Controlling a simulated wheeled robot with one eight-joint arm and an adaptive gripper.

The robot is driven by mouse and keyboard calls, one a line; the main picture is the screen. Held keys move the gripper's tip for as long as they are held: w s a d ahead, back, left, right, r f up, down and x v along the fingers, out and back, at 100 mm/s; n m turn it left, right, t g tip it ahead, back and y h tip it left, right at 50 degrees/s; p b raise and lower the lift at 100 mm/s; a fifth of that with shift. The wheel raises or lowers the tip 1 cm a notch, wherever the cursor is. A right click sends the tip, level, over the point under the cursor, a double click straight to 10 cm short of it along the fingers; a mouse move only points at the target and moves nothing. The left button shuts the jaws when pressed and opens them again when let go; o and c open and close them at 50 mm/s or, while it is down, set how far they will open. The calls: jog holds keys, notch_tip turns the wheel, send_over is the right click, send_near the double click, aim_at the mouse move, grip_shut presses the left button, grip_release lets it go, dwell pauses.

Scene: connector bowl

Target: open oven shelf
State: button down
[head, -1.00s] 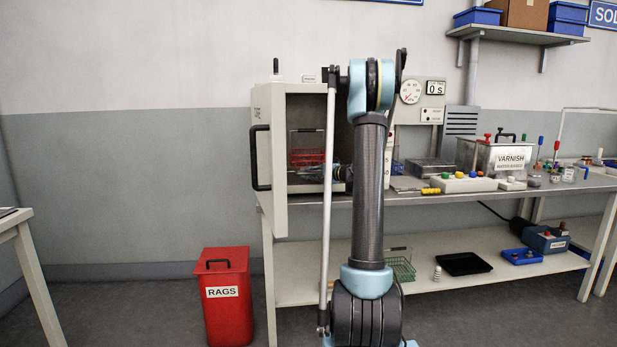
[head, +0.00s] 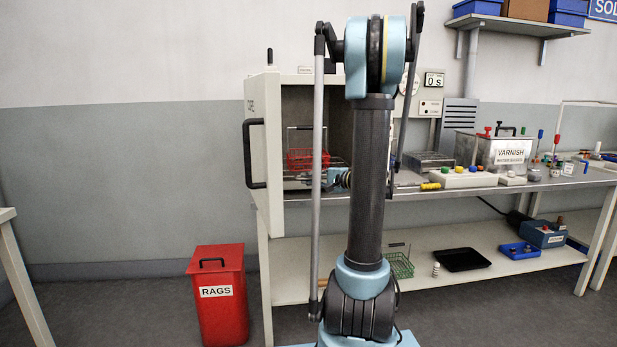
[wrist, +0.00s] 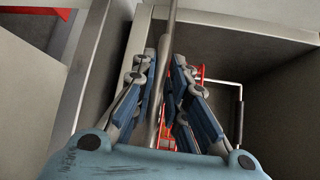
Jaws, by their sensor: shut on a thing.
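The oven (head: 252,150) stands at the left end of the bench with its door (head: 257,170) swung open toward me. Inside, a red wire basket (head: 308,159) sits on the oven shelf, which is mostly hidden behind my arm. My gripper (wrist: 167,58) is at the oven opening, just below and in front of the basket. In the wrist view its fingers are shut on a thin grey bar (wrist: 173,18), which looks like the shelf's front rail. The red basket also shows past the fingers (wrist: 200,76).
The door handle (head: 254,153) juts out at the left. A red rags bin (head: 218,292) stands on the floor left of the bench. A varnish tank (head: 507,150) and a button box (head: 466,176) are farther right. The floor before the bench looks free.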

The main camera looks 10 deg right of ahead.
jog(key=shift+s+a+f, duration=0.1)
jog(key=shift+s, duration=1.25)
jog(key=shift+s+f, duration=0.1)
jog(key=shift+s, duration=1.25)
jog(key=c, duration=1.8)
grip_release()
jog(key=shift+f, duration=0.1)
jog(key=shift+o, duration=0.6)
jog(key=shift+w+a+f, duration=0.1)
jog(key=shift+w+f, duration=0.1)
jog(key=shift+w, duration=0.2)
jog(key=shift+s+r, duration=0.2)
jog(key=shift+r, duration=0.05)
jog(key=shift+d, duration=0.2)
jog(key=v, duration=1.1)
jog(key=shift+s+d, duration=0.25)
jog(key=shift+s, duration=0.05)
